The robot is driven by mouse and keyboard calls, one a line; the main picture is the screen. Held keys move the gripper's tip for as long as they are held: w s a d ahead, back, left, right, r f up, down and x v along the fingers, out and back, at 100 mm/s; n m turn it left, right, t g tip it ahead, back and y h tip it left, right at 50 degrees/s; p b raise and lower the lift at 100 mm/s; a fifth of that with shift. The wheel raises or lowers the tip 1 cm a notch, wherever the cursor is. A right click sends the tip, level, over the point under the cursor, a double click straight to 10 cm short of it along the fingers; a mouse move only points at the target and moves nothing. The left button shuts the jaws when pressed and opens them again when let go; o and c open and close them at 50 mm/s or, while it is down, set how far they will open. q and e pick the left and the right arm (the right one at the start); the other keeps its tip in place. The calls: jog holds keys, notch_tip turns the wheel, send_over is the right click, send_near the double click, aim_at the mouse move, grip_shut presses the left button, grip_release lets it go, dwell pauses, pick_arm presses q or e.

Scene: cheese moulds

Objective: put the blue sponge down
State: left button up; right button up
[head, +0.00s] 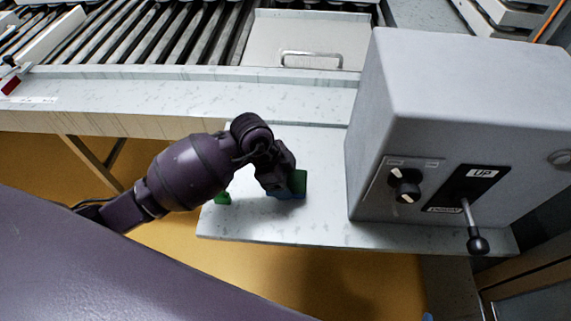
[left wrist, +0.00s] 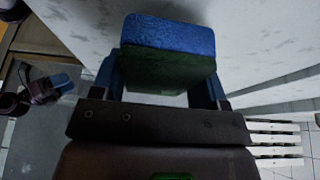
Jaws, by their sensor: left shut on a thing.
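The blue sponge (left wrist: 168,36) has a blue layer and a dark green layer. In the left wrist view it sits between the blue fingers of my left gripper (left wrist: 165,88), which is shut on it. In the head view my left gripper (head: 284,184) points down over the pale shelf, left of the grey control box. The sponge's green side (head: 298,182) shows there, with a little blue below it. It is low over the shelf; I cannot tell whether it touches. A dark purple part with a blue tip (left wrist: 52,84), probably my right gripper, shows small in the left wrist view.
The grey control box (head: 455,95) with knobs and a lever (head: 476,240) stands close on the right. A roller conveyor (head: 190,40) runs behind.

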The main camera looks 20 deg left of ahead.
pick_arm(q)
notch_tip(320, 180, down, 2)
jog(key=shift+f, duration=0.2)
dwell(0.4)
jog(key=o, duration=0.9)
jog(key=shift+f, duration=0.1)
